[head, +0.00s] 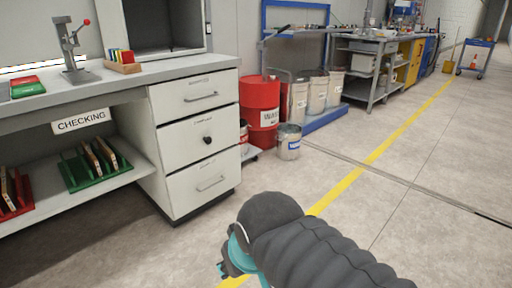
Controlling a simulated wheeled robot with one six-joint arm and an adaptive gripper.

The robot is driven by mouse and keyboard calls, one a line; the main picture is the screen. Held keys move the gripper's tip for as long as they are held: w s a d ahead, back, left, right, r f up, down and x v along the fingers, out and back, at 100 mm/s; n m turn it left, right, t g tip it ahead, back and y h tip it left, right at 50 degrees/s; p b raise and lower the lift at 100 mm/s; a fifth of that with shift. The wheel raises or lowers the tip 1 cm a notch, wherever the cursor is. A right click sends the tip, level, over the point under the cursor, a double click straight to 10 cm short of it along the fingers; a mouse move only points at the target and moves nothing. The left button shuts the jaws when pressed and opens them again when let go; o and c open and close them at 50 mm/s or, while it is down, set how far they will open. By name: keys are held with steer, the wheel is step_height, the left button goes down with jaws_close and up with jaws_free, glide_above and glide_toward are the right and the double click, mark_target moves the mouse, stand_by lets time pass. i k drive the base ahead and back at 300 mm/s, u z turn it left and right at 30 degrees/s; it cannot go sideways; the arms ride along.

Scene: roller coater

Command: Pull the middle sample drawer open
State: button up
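A grey drawer cabinet under the bench at the left holds three stacked drawers, all flush with its front. The middle drawer (186,146) is shut and has a dark round knob (208,140). The top drawer (184,97) and bottom drawer (187,187) have bar handles. My arm reaches in from the bottom right. My gripper (222,269) is low at the bottom of the picture, over the floor, apart from the cabinet and to the right of and below the drawers. Its fingers are mostly hidden by my arm, so its opening is unclear.
A red drum (261,107) and a metal pail (289,142) stand right of the cabinet. The bench top (110,84) carries a lever press (72,50). Green and red racks sit on the lower shelf. The floor in front of the drawers is clear.

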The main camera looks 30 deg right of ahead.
mark_target(181, 143)
steer(key=z, duration=0.25)
steer(key=k, duration=0.45)
steer(key=u, duration=0.4)
steer(key=i, duration=1.6)
steer(key=z, duration=0.8)
